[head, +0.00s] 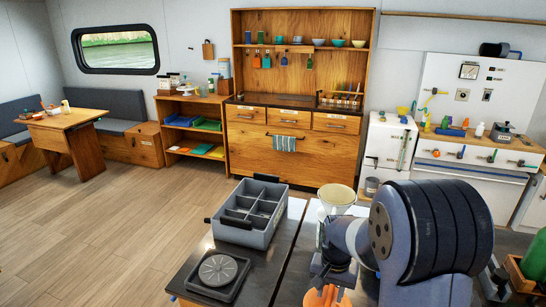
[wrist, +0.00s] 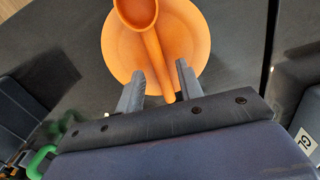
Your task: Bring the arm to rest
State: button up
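My gripper (wrist: 160,80) shows at the bottom centre of the wrist view with its two fingers apart. An orange ladle or spoon (wrist: 138,12) lies over a round orange plate (wrist: 118,48) just ahead of the fingers. The ladle's handle runs back between the fingers, with a gap on each side. I cannot tell how high the fingers are above the plate. In the head view, the orange plate (head: 327,297) shows partly at the bottom edge below my arm, and the fingertips are hard to make out there.
A grey divided crate (head: 247,225) and a dark square tray with a round disc (head: 218,272) stand on the dark counter to the left. Wooden floor (head: 110,225) lies clear beyond the counter.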

jog(key=shift+r, duration=0.35)
dwell(0.3)
jog(key=shift+f, duration=0.75)
notch_tip(320, 180, up, 11)
jog(key=b, duration=0.2)
notch_tip(320, 180, down, 10)
jog(key=shift+s+f+p, duration=0.1)
jog(key=shift+f+p, duration=0.15)
jog(key=shift+p, duration=0.85)
jog(key=shift+f, duration=0.2)
jog(key=shift+r, duration=0.1)
